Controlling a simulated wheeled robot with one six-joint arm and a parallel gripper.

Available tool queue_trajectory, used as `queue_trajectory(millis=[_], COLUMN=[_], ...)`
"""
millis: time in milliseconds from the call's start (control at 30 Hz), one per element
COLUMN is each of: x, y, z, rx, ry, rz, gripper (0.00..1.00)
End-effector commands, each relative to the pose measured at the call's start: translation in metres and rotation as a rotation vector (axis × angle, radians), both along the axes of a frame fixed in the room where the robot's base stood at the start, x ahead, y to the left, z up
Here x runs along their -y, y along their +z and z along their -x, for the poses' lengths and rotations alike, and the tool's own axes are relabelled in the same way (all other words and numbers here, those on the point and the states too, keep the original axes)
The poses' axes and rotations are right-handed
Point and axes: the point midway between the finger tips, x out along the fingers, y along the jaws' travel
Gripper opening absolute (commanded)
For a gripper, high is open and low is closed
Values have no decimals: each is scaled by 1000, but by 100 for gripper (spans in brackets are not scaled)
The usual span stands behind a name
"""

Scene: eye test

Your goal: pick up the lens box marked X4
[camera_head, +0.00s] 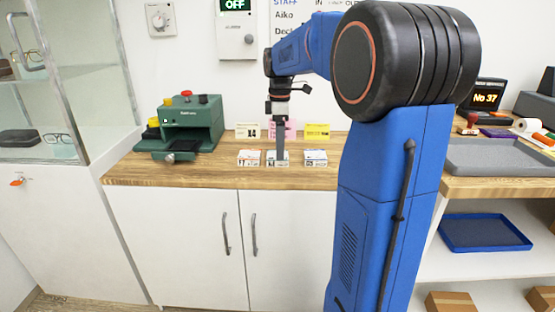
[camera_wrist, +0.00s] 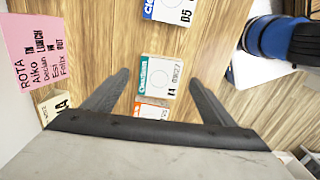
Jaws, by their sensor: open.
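The lens box with a teal stripe (camera_wrist: 158,77) lies flat on the wooden counter in the wrist view; its mark seems to read X4. It is the middle box of a row in the head view (camera_head: 272,161). My gripper (camera_wrist: 160,75) is open, one finger on each side of this box in the wrist view. In the head view my gripper (camera_head: 281,161) points straight down at the middle box and hides part of it. I cannot tell how far above the counter the fingertips are. Nothing is held.
An orange-striped box (camera_wrist: 152,110) and a blue-striped box marked D5 (camera_wrist: 171,11) flank it. Cards, including a pink rota (camera_wrist: 42,45), stand behind the row. A green machine (camera_head: 192,125) is to the left on the counter (camera_head: 220,174). A grey tray (camera_head: 490,158) is at right.

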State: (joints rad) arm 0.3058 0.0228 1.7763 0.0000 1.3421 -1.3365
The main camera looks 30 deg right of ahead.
Motion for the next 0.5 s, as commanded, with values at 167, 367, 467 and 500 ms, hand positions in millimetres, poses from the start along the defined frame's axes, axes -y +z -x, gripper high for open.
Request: queue_trajectory(millis=[167,367,467,500], x=[0,0,0,0], y=[-23,-30,-30,-30], z=[0,0,0,0], rx=[-3,0,0,0], ry=[0,0,0,0], rz=[-1,0,0,0], gripper=[78,78,78,78])
